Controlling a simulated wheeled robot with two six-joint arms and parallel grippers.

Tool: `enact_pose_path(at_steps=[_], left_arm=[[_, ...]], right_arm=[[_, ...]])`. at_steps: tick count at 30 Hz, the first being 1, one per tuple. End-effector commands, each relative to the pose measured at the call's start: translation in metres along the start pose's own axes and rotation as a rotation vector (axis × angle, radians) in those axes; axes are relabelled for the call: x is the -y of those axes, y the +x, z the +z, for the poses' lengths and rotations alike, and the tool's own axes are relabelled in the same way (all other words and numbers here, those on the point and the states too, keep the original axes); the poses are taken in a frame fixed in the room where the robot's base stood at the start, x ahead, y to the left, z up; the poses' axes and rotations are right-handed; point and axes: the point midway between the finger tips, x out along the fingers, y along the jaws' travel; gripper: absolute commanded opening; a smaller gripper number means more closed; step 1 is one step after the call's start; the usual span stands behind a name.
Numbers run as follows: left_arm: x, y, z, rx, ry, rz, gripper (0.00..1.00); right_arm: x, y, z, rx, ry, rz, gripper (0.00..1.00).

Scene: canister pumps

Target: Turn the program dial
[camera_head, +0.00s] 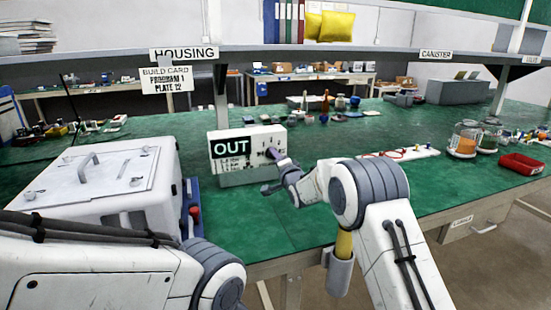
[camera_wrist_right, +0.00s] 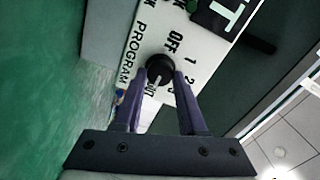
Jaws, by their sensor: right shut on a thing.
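The white panel box (camera_head: 226,163) stands on the green bench, with a black OUT sign on its front. Its black program dial (camera_wrist_right: 160,68) shows in the right wrist view, with the markings OFF, 1, 2 and OUT around it and the word PROGRAM beside it. A pale line shows on the dial; I cannot tell exactly which mark it points at. My right gripper (camera_head: 274,156) is at the right part of the box front. In the wrist view its two fingers (camera_wrist_right: 159,82) are shut on the dial, one on each side. My left gripper is out of view.
A build card (camera_head: 167,79) reads program 1, plate 12. A large white housing (camera_head: 100,176) stands left of the box.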

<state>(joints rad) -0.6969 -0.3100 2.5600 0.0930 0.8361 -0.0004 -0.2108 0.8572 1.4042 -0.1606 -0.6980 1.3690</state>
Motion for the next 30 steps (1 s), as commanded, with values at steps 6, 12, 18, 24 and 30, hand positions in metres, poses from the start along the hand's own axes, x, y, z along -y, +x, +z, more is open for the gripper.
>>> enact_pose_path(at_steps=[6, 12, 18, 24, 30], left_arm=[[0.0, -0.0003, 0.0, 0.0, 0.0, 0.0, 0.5], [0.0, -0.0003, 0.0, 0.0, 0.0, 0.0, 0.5], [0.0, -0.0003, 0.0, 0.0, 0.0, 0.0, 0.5], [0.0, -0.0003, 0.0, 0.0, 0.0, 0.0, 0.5], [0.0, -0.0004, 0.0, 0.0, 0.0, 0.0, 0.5]], right_arm=[[-0.0039, -0.0006, 0.0022, 0.004, 0.026, 0.008, 0.0], [-0.004, -0.0006, 0.0023, 0.004, 0.028, 0.008, 0.0], [-0.0039, -0.0006, 0.0023, 0.004, 0.028, 0.008, 0.59], [-0.002, -0.0002, 0.0015, 0.003, 0.027, 0.004, 0.7], [-0.0009, -0.0018, 0.001, 0.002, 0.026, 0.002, 0.7]])
